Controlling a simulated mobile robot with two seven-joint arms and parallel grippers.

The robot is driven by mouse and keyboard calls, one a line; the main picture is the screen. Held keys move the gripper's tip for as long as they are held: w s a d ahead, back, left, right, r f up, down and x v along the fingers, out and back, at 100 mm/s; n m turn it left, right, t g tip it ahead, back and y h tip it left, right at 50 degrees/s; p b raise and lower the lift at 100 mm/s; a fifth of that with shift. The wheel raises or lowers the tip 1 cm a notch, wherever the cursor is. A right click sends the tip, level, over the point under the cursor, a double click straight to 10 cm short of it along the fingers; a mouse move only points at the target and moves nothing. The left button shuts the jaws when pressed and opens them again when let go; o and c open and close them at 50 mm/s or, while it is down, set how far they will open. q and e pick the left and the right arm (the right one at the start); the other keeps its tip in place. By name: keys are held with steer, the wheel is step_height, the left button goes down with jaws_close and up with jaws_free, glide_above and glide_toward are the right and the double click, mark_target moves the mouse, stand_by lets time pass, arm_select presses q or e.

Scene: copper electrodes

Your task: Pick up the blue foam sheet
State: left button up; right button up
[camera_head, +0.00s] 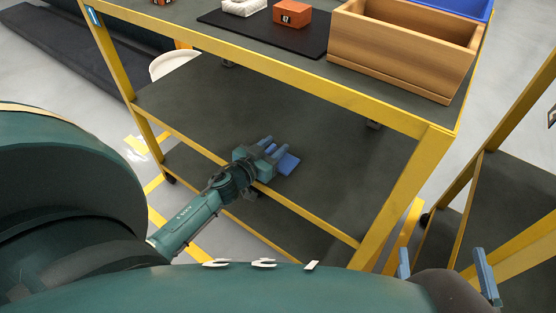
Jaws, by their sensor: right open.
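The blue foam sheet (290,163) lies on or just above the dark lower shelf (330,185) of the yellow-framed cart. Part of it is hidden by my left gripper (273,148). That gripper reaches in over the shelf's front rail, with its two blue fingers close together right at the sheet. Whether the fingers are shut on the sheet cannot be told. My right gripper (445,264) is at the bottom right, open and empty, its two blue fingers wide apart, well away from the sheet.
The cart's yellow upper rail (270,72) runs above the lower shelf. On top are a wooden box (400,45), a black mat (250,35), an orange block (291,14) and a blue bin (450,8). Another yellow-framed rack (515,185) stands at the right.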

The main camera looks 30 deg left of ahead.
arm_select(q)
steer(key=shift+w, duration=0.35)
steer(key=shift+c, duration=0.2)
jaws_close()
steer(key=shift+r, duration=0.15)
